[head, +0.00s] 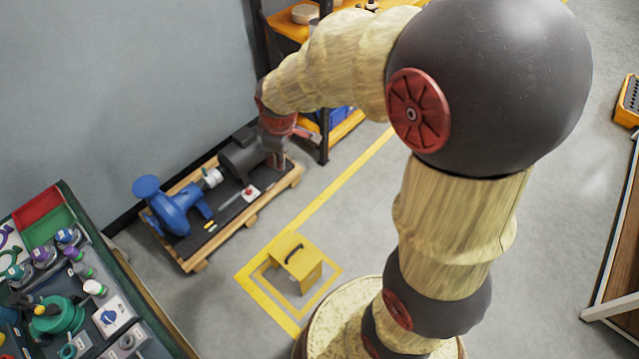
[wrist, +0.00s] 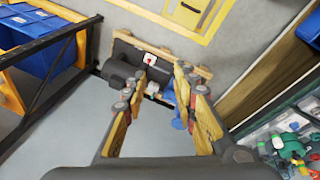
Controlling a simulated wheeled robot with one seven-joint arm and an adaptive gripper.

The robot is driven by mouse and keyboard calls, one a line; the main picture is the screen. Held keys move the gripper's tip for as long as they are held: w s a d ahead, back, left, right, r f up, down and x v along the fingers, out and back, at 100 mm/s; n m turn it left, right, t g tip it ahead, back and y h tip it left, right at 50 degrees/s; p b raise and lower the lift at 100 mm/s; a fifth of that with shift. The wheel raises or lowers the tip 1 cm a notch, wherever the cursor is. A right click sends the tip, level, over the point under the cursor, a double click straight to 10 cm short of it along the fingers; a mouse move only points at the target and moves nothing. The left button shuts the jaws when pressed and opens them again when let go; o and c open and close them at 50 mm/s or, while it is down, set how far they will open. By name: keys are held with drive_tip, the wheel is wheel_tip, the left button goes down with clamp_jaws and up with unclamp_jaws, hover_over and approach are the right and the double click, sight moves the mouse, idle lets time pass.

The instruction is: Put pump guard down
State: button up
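The pump guard, a yellow box with a black handle on top (head: 297,262), stands on the floor inside a yellow marked square. The guard also shows at the top edge of the wrist view (wrist: 190,14), partly cut off. My gripper (head: 277,160) is above the motor end of the pump set, well apart from the guard. In the wrist view its fingers (wrist: 164,76) are spread, with nothing between them. The blue pump (head: 174,207) and dark motor (head: 241,156) sit on a wooden pallet (head: 192,265). The light coupling between them (head: 212,178) is uncovered.
An orange-and-black shelf (head: 290,27) with blue bins (wrist: 37,48) stands beside my gripper. A bench with colourful parts and a green-edged tray (head: 66,188) is at the lower left. A grey wall is behind the pallet. Floor around the marked square is clear.

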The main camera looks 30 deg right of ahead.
drive_tip(key=s+r+m+t, duration=0.1)
drive_tip(key=s+r+m, duration=0.3)
drive_tip(key=s+r, duration=0.3)
drive_tip(key=s+a+r+m+t, duration=0.1)
drive_tip(key=s+r+m, duration=0.3)
drive_tip(key=s+r, duration=0.4)
drive_tip(key=s, duration=0.7)
drive_tip(key=shift+s+m, duration=0.2)
drive_tip(key=shift+m, duration=0.1)
